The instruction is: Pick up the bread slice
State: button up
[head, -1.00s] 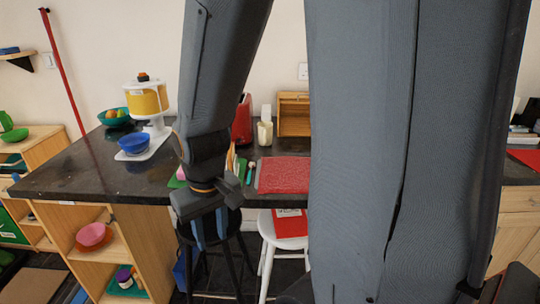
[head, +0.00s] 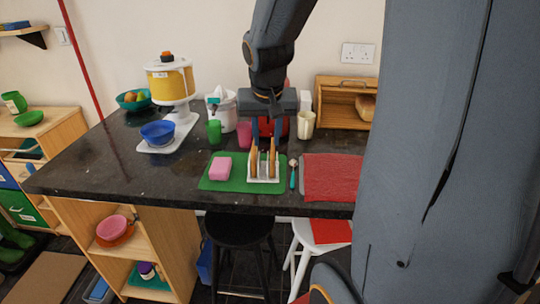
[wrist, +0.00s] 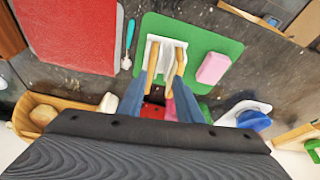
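Two bread slices (head: 253,160) (head: 272,162) stand upright, side by side, in a white rack (head: 264,178) on a green mat (head: 216,182). They also show in the wrist view (wrist: 152,64) (wrist: 179,66), with the white rack around their lower parts. My gripper (head: 267,132) points down just above and behind the rack in the head view. Its two blue fingers are spread apart with nothing between them, as the wrist view (wrist: 158,100) also shows. The fingertips overlap the slices' tops in the head view; I cannot tell whether they touch.
A pink block (head: 220,168) lies left of the rack, and a teal-handled utensil (head: 293,175) and red mat (head: 331,177) lie right. The counter's front left is clear.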

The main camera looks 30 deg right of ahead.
aim_at(273, 143)
jog(key=shift+w+d+r+m, duration=0.2)
jog(key=shift+w+d+r, duration=0.15)
jog(key=shift+d, duration=0.25)
jog(key=shift+w+d+r+m, duration=0.2)
jog(key=shift+w+d+r, duration=0.1)
jog(key=shift+d, duration=0.25)
jog(key=shift+w+d+f, duration=0.1)
jog(key=shift+w+d, duration=0.1)
jog(key=shift+d, duration=0.05)
jog(key=shift+p+x, duration=0.9)
jog(key=shift+x, duration=2.65)
jog(key=shift+s+d, duration=0.1)
jog(key=shift+s, duration=0.05)
grip_shut()
